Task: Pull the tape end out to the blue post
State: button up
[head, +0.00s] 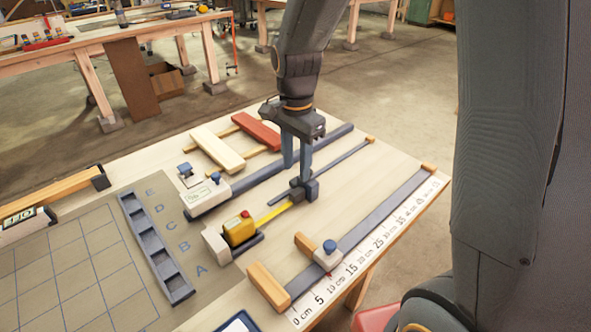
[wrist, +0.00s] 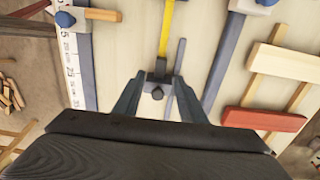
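The yellow tape measure (head: 240,228) with a red button sits in a holder on the bench. Its yellow tape (head: 278,209) runs out to a dark end block (head: 297,191), and the tape (wrist: 166,28) and end block (wrist: 158,77) also show in the wrist view. My gripper (head: 299,180) points down at the end block. In the wrist view my gripper (wrist: 158,83) has one fingertip on each side of the block; whether they press on it is unclear. I cannot single out a blue post; blue knobs (head: 329,246) (head: 215,178) top nearby sliders.
A thin dark rail (head: 342,156) continues past the end block to a small wooden stop (head: 370,140). A scale strip (head: 345,268) lies along the front edge. A thicker bar (head: 325,142) and cream and red boards (head: 257,131) lie behind. A slotted tray (head: 155,250) stands left.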

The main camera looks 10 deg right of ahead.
aim_at(296, 192)
jog(key=shift+w+f+b, duration=0.1)
jog(key=shift+f+b, duration=0.05)
jog(key=shift+b, duration=0.3)
jog(key=shift+f+b, duration=0.2)
jog(key=shift+b, duration=0.8)
jog(key=shift+f+p, duration=0.6)
jog(key=shift+f, duration=3.15)
grip_shut()
